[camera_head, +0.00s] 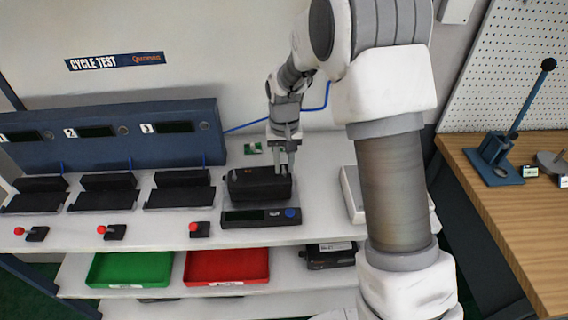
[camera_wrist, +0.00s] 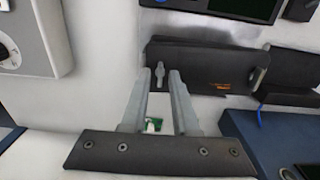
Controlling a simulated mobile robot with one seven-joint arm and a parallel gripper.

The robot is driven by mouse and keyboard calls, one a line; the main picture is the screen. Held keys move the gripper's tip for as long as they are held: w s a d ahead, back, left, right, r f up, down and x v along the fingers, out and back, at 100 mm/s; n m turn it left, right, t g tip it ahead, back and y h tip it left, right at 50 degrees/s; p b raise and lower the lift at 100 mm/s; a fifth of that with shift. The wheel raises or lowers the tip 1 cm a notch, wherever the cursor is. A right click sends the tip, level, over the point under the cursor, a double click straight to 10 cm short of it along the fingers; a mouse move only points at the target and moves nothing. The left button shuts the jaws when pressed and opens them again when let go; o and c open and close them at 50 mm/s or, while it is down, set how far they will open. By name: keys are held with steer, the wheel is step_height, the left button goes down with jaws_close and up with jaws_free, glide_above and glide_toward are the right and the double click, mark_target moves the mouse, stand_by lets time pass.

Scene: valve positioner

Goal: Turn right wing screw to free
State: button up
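My gripper (camera_head: 284,172) points down at the positioner's right end. In the wrist view, my gripper (camera_wrist: 160,72) is open, with one finger on each side of a small grey wing screw (camera_wrist: 160,75). A gap seems to show on both sides; contact cannot be told. A second grey wing screw (camera_wrist: 260,69) stands at the positioner's other end, outside my fingers.
Three black stands and a blue test panel (camera_head: 110,138) are left of the positioner on the white table (camera_head: 165,236). Green (camera_head: 130,268) and red (camera_head: 227,265) bins are on the shelf below.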

mark_target(284, 169)
steer(key=shift+o, duration=0.3)
step_height(284, 169, up, 18)
steer(key=shift+f+p, duration=0.25)
steer(key=shift+p, duration=0.15)
